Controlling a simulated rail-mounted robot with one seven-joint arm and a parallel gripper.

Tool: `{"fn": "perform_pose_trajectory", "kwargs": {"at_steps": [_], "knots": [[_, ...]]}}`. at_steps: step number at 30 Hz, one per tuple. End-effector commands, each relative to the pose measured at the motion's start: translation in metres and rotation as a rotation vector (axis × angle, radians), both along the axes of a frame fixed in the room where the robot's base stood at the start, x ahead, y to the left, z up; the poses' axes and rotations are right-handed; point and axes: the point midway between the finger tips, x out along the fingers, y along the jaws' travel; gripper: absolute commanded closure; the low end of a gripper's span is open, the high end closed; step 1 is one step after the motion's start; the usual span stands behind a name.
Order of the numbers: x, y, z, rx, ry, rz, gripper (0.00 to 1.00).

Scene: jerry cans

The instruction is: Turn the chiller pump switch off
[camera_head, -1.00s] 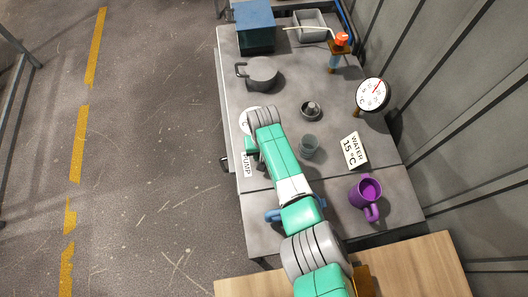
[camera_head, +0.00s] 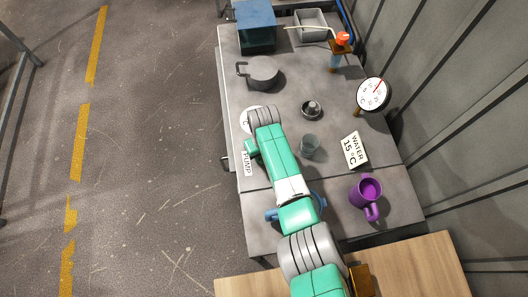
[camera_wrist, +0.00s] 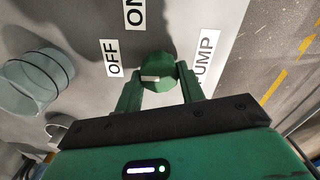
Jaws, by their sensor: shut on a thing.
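The green pump switch knob (camera_wrist: 158,70) shows in the wrist view, with a short white mark on it pointing left, toward the OFF label's side. The OFF label (camera_wrist: 113,58) is left of the knob, the ON label (camera_wrist: 134,12) is above it, and the PUMP label (camera_wrist: 205,58) is to the right. My gripper (camera_wrist: 160,88) is shut on the knob, one finger on each side. In the head view my arm hides the knob, while the PUMP label (camera_head: 247,163) shows at the table's left edge.
A glass (camera_head: 310,146), a WATER 15 °C sign (camera_head: 355,149) and a purple mug (camera_head: 366,192) stand right of my arm. A grey pot (camera_head: 262,73), a small dark bowl (camera_head: 312,110) and a dial gauge (camera_head: 373,95) are farther back. Open floor lies left.

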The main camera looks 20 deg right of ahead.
Motion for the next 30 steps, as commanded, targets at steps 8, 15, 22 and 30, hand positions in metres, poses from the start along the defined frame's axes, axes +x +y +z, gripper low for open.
{"fn": "perform_pose_trajectory", "kwargs": {"at_steps": [8,15,22,30], "knots": [[0.001,0.0,0.001,-0.001,-0.001,0.001,0.4],[0.001,0.0,0.002,0.0,-0.001,0.0,0.4],[0.001,0.0,0.043,0.0,-0.003,0.0,0.4],[0.0,0.0,0.078,-0.001,-0.001,0.0,0.4]]}}
